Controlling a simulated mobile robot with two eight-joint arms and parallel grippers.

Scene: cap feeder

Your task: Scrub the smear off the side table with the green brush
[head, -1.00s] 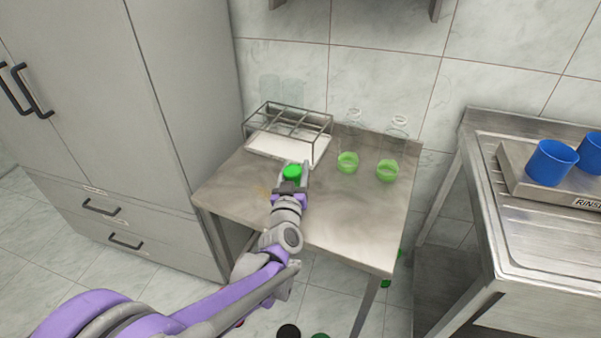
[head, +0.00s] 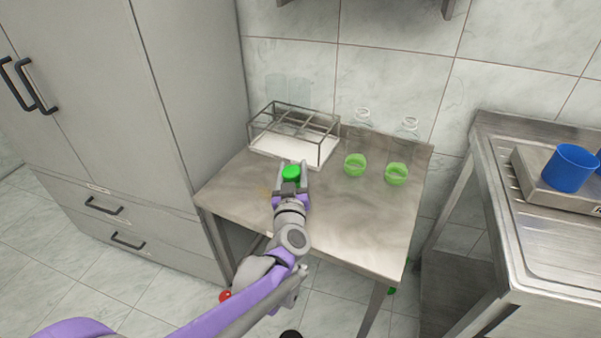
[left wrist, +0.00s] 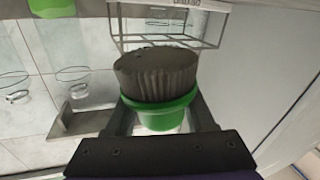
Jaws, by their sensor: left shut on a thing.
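The green brush (head: 291,172) is held between the fingers of my left gripper (head: 291,182), over the side table (head: 345,222). In the left wrist view the brush shows its green body (left wrist: 158,115) and dark grey bristles (left wrist: 157,73); the fingers are closed on the green part. A faint yellowish-brown smear (head: 266,191) shows on the table just left of the gripper; part of it may be hidden by the arm. I cannot tell whether the bristles touch the table. My right gripper is not in view.
A grey cabinet (head: 185,120) borders the table on the left. A steel counter (head: 505,215) with a blue cup (head: 570,168) stands right. The front right tabletop is clear.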

